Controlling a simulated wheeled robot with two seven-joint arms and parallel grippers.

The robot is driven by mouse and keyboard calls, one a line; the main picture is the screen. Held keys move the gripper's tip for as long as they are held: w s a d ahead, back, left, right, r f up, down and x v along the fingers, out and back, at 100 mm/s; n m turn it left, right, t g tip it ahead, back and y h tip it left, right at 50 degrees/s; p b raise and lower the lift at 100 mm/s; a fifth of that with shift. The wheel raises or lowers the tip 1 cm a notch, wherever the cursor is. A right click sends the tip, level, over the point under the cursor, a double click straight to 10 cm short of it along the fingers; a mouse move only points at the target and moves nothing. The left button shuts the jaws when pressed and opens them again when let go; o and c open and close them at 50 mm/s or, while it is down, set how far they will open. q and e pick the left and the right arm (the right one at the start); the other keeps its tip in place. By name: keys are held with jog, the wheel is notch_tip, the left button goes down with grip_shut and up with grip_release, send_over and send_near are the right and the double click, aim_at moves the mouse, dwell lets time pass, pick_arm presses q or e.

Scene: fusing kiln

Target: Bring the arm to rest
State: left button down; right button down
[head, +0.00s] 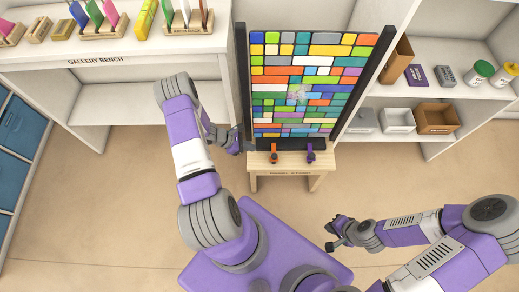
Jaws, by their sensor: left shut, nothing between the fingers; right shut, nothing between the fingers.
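My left arm rises from my purple base and bends over at its top near the gallery bench. My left gripper (243,146) hangs beside the lower left corner of the colourful tiled panel, left of the small wooden stand; it is shut and holds nothing. I cannot tell whether it touches the panel's dark frame. My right arm comes in from the lower right and is folded low. My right gripper (333,236) is over open floor in front of the stand, shut and empty.
The tiled panel (315,77) leans in a dark frame behind the wooden stand (288,161), which bears an orange clamp (273,153) and a purple clamp (310,153). The gallery bench (85,62) stands left, white shelves (440,93) right. The floor (110,215) is clear.

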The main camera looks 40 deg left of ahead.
pick_arm(q)
jog(key=p+v, duration=0.1)
jog(key=v, duration=0.5)
jog(key=shift+a, duration=0.2)
jog(key=shift+r, duration=0.1)
jog(key=s+d+r+m+g+y+p, duration=0.1)
jog(key=s+d+r+m+g, duration=0.1)
jog(key=d+m, duration=0.6)
jog(key=s+d+r+m+g+y+p, duration=0.1)
jog(key=s+d+r+m, duration=0.1)
jog(key=d+m, duration=0.5)
jog(key=s+d+r+m+g+y+p, duration=0.1)
jog(key=s+d+r+m+g, duration=0.1)
jog(key=d+m, duration=0.6)
jog(key=s+d, duration=0.1)
jog(key=d, duration=0.4)
jog(key=shift+m+g, duration=0.3)
